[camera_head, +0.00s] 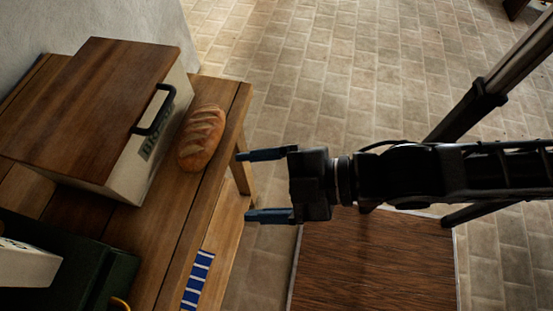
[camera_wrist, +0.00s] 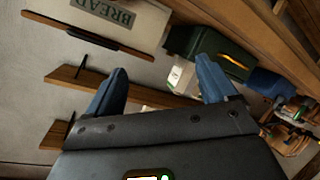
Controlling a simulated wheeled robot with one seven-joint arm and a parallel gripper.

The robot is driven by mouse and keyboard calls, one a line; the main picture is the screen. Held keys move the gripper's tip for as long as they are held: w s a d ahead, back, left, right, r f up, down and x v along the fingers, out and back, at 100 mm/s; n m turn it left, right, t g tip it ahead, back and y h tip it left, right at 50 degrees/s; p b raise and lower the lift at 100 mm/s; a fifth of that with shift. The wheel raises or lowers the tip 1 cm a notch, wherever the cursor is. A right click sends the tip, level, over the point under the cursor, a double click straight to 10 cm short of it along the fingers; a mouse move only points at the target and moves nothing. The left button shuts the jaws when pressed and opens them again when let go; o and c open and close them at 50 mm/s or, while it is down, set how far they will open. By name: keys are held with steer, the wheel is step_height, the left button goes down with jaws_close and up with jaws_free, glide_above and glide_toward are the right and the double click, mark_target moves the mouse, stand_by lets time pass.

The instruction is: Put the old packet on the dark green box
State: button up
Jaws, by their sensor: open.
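The dark green box (camera_head: 98,270) stands on the wooden table at the lower left of the head view, partly cut off by the frame. It also shows in the wrist view (camera_wrist: 225,52), with a yellow handle. A white carton (camera_head: 25,265) is at or on the box's left part; I cannot tell which. A white carton with a small green mark also shows by the box in the wrist view (camera_wrist: 182,76). I cannot clearly identify the old packet. My gripper (camera_head: 262,185) is open and empty, right of the table, apart from the box.
A bread bin (camera_head: 150,155) with a brown lid and black handle stands on the table (camera_head: 190,215). A loaf (camera_head: 201,137) lies beside it near the edge. A blue-and-white patterned piece (camera_head: 197,280) lies lower right. Open tiled floor (camera_head: 350,70) is beyond.

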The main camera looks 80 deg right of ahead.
steer(key=s+d+r+m+h, duration=0.1)
steer(key=s+d+r+m, duration=0.1)
steer(key=s+m, duration=0.4)
steer(key=shift+s+d+r+m+t+h, duration=0.2)
steer(key=shift+d+r+m+t+h, duration=0.3)
steer(key=shift+m, duration=0.7)
